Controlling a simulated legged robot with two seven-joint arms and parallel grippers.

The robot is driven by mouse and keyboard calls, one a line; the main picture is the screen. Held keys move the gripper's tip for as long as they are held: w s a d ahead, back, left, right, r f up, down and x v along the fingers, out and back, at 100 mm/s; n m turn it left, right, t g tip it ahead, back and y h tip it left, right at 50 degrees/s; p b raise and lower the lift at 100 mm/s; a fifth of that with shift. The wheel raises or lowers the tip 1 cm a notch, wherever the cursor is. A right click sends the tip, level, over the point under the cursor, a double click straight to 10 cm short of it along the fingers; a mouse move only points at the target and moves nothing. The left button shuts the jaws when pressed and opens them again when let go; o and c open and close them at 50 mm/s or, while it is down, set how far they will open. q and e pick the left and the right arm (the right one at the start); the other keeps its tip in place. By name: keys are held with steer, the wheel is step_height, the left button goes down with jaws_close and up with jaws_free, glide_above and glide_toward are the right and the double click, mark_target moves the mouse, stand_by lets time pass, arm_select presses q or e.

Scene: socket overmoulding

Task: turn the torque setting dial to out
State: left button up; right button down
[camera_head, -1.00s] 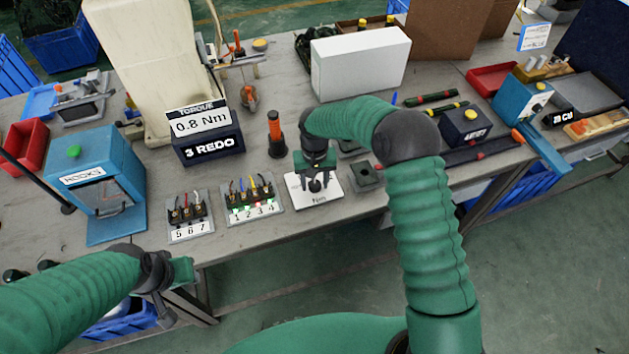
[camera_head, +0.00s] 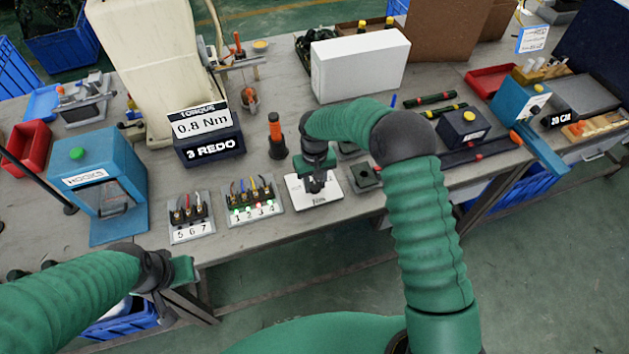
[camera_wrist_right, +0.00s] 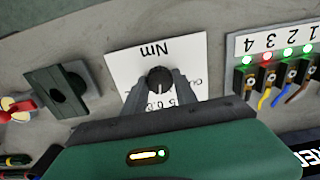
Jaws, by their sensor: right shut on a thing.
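The torque dial is a small round black knob (camera_wrist_right: 160,79) with a pale pointer line, on a white plate (camera_wrist_right: 120,62) printed "Nm". In the right wrist view my right gripper (camera_wrist_right: 161,88) is shut on the knob, one finger on each side. The fingers and palm hide part of the printed scale, so the exact setting is unclear. In the head view my right gripper (camera_head: 316,182) is over the plate (camera_head: 327,193). The torque display (camera_head: 203,122) reads "0.8 Nm" above "3 REDO". My left gripper (camera_head: 166,308) hangs off the table's front edge; its finger opening is unclear.
A wired terminal block (camera_head: 252,202) marked 1 to 4 has green lights and a red one at 3. Another block (camera_head: 190,220) marked 5 6 7 is left of it. A dark square fixture (camera_head: 364,178) stands close right of the plate. An orange-handled driver (camera_head: 276,136) stands behind.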

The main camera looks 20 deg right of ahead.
steer(key=n+p, duration=0.1)
steer(key=n, duration=0.2)
steer(key=shift+r+n, duration=0.1)
steer(key=shift+n, duration=0.2)
steer(key=n+p, duration=0.1)
steer(key=n, duration=0.2)
steer(key=shift+n, duration=0.3)
steer(key=n+p, duration=0.1)
steer(key=n, duration=0.3)
steer(key=shift+n, duration=0.3)
steer(key=shift+n+p, duration=0.55)
steer(key=shift+n, duration=1.25)
steer(key=c, duration=1)
jaws_free()
steer(key=shift+o, duration=0.2)
